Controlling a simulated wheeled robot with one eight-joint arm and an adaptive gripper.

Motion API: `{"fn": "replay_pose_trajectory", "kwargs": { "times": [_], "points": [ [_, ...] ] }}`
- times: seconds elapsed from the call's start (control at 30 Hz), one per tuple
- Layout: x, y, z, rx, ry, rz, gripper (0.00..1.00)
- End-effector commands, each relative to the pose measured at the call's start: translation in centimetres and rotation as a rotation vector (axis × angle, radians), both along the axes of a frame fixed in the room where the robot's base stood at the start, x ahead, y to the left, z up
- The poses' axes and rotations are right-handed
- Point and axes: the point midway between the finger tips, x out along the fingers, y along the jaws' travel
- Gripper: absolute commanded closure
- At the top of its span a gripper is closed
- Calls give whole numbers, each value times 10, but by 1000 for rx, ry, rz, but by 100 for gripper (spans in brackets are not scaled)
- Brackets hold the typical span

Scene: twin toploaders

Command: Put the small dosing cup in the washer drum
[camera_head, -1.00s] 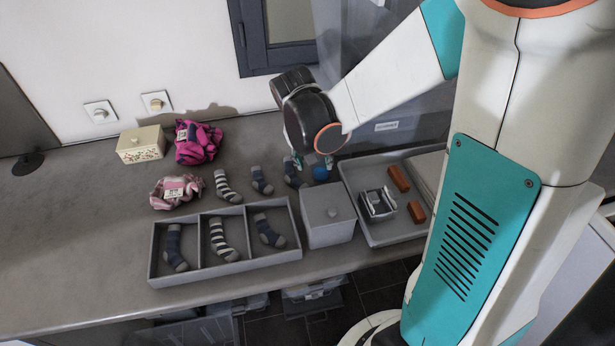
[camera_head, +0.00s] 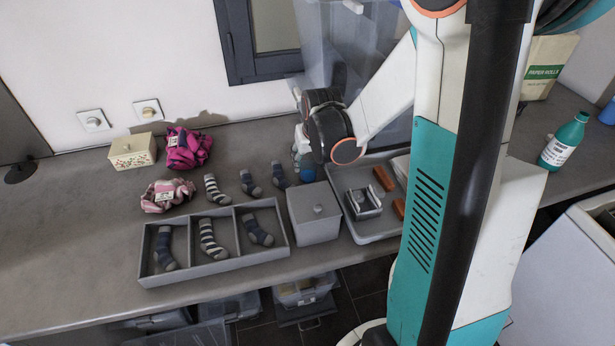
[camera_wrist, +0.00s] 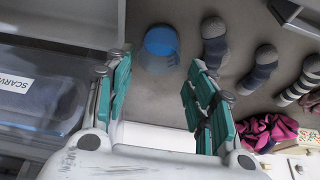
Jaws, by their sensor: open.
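The small dosing cup, blue and partly translucent, shows in the wrist view (camera_wrist: 160,44) at the top, on the grey counter. It also shows in the head view (camera_head: 308,174), just below my dark wrist joint. My gripper (camera_wrist: 158,68) is open, its teal fingers spread to either side of the picture, with the cup between and just beyond the fingertips. No contact with the cup is visible. In the head view my wrist hides most of the gripper. A white machine (camera_head: 570,255) at the right edge may be the washer; its drum is not clearly visible.
Loose socks (camera_head: 248,183) lie left of the cup. A three-compartment sock tray (camera_head: 165,278), a grey lidded box (camera_head: 314,225) and a grey tray (camera_head: 372,232) with orange blocks stand in front. A green bottle (camera_head: 563,140) stands at the right.

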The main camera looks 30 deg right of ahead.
Motion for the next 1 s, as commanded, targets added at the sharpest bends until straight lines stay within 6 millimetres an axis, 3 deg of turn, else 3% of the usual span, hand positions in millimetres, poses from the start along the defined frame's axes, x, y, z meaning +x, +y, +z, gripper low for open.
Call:
{"fn": "replay_pose_trajectory", "kwargs": {
  "times": [0.27,0.57,0.83,0.93,1.0],
  "points": [
    [5,-2,-15,0,0,0,50],
    [19,-7,-53,0,0,0,50],
    [21,-8,-55,0,1,0,50],
    [21,-8,-55,0,1,0,72],
    [21,-8,-55,0,1,0,78]
  ]
}}
